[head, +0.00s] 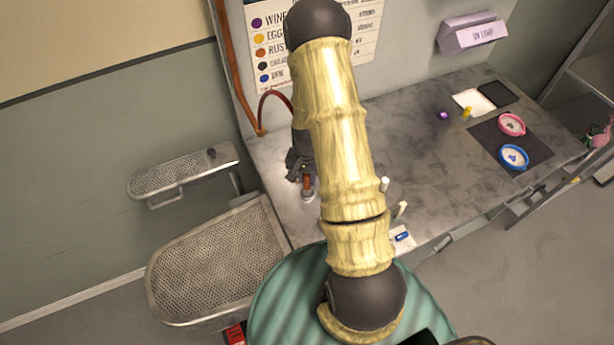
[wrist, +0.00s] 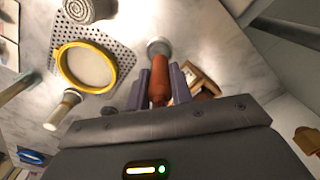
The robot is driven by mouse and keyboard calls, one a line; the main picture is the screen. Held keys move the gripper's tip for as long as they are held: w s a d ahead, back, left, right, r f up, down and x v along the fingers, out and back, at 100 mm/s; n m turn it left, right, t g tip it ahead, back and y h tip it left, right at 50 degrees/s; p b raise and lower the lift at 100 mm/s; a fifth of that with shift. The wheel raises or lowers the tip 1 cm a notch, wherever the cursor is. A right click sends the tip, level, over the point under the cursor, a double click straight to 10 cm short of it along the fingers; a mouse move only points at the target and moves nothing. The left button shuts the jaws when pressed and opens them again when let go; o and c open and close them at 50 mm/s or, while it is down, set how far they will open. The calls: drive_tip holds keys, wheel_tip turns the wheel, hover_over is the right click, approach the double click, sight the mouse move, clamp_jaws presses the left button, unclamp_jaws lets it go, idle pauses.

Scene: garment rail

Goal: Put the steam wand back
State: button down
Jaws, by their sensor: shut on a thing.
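The steam wand (head: 307,184) shows as a reddish-brown handle below my gripper (head: 299,168), over the grey marbled counter. Its handle also shows in the wrist view (wrist: 160,82), upright in the picture between the two grey-purple fingers of my gripper (wrist: 160,88). The fingers are shut on it. A round silvery piece (wrist: 158,47) shows at the handle's far end. I cannot tell whether it is the wand's head or a holder on the counter. A dark red hose (head: 272,95) loops behind my arm. My arm hides much of the counter's middle.
The marbled counter (head: 420,135) is mostly clear right of my arm. A dark mat (head: 535,148) there bears a pink dish (head: 511,124) and a blue dish (head: 514,157). Perforated pressing boards (head: 185,172) stand at left. A yellow-rimmed dish (wrist: 62,60) lies near the wand.

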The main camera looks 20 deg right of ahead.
drive_tip(key=shift+f, duration=0.1)
idle(0.3)
drive_tip(key=c, duration=0.8)
unclamp_jaws()
drive_tip(key=shift+c, duration=0.2)
drive_tip(key=shift+r+p, duration=2.6)
drive_tip(key=shift+r, duration=1.15)
drive_tip(key=s+a+r+n+t+b, duration=0.2)
drive_tip(key=s+a+r+n+b, duration=0.6)
drive_tip(key=r, duration=0.6)
drive_tip(key=shift+s+a+t, duration=0.3)
drive_tip(key=shift+s+a, duration=0.2)
drive_tip(key=shift+s, duration=0.7)
